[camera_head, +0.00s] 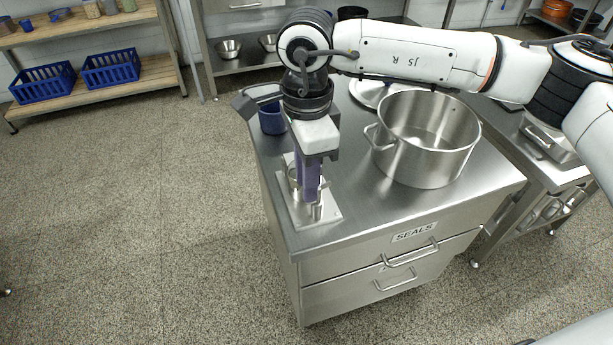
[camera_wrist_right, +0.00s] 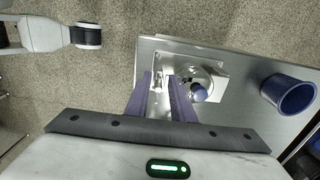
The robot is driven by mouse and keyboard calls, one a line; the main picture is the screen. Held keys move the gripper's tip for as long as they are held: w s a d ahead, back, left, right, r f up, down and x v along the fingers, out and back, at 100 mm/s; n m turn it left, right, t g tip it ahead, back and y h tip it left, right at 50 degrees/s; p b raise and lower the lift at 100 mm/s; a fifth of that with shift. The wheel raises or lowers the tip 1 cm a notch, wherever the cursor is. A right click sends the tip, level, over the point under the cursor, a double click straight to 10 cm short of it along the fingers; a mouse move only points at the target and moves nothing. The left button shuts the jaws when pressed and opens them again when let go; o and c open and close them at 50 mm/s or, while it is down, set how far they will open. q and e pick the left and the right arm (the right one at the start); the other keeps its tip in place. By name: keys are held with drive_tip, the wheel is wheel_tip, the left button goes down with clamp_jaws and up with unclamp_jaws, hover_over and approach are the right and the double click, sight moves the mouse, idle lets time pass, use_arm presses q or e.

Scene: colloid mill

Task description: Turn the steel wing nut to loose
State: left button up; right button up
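The steel plate (camera_head: 331,217) of the mill fitting lies on the front left part of the steel cabinet top. It carries steel posts (camera_head: 316,211) and a round fitting. In the right wrist view a round steel part with a blue-grey knob (camera_wrist_right: 199,93) sits on the same plate (camera_wrist_right: 216,58). My right gripper (camera_head: 311,196) points down over the plate, close above the posts. Its purple fingers (camera_wrist_right: 161,80) stand apart, with steel showing between them. The wing nut is not clearly visible and seems hidden at the fingertips; I cannot tell whether they touch it. My left gripper is out of view.
A large steel pot (camera_head: 424,150) stands right of my right gripper, with a lid (camera_head: 370,92) behind it. A blue cup (camera_head: 271,119) stands behind the plate; it also shows in the right wrist view (camera_wrist_right: 289,94). The cabinet top's front right is clear.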

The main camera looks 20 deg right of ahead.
drive_tip(key=shift+r, duration=0.3)
wheel_tip(320, 180, up, 10)
drive_tip(key=shift+f, duration=0.15)
idle(0.5)
